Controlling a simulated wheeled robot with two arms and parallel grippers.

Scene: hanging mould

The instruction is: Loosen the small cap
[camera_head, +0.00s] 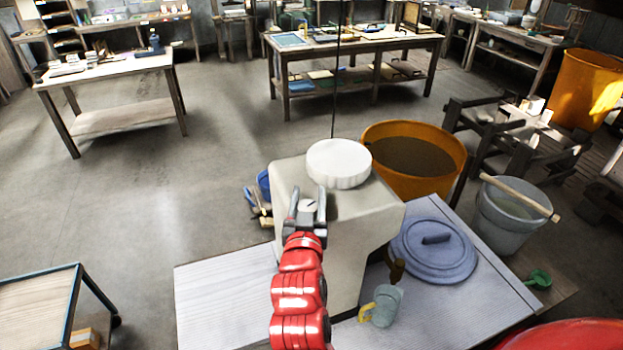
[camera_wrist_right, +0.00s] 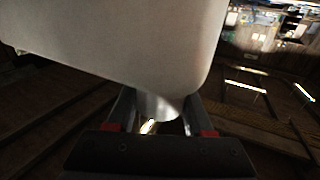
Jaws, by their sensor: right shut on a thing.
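The mould (camera_head: 355,222) is a pale, blocky body hanging at the centre of the head view, with a large white ribbed cap (camera_head: 338,163) on top. The small cap (camera_head: 307,206) is a light round piece at the mould's left front edge. My right gripper (camera_head: 306,202) is shut on it, with one dark finger on each side. In the right wrist view the mould (camera_wrist_right: 120,40) fills the upper left. The gripper (camera_wrist_right: 160,118) is below it, with a pale, shiny piece between its fingers. My left gripper is not in view.
A grey-blue table (camera_head: 225,292) stands below the mould, with a round blue-grey lid (camera_head: 434,252) and a grey mug (camera_head: 383,306). An orange tub (camera_head: 462,158) stands close behind right. A grey bucket (camera_head: 497,222) with a stick is farther right. A thin line (camera_head: 336,75) rises above the mould.

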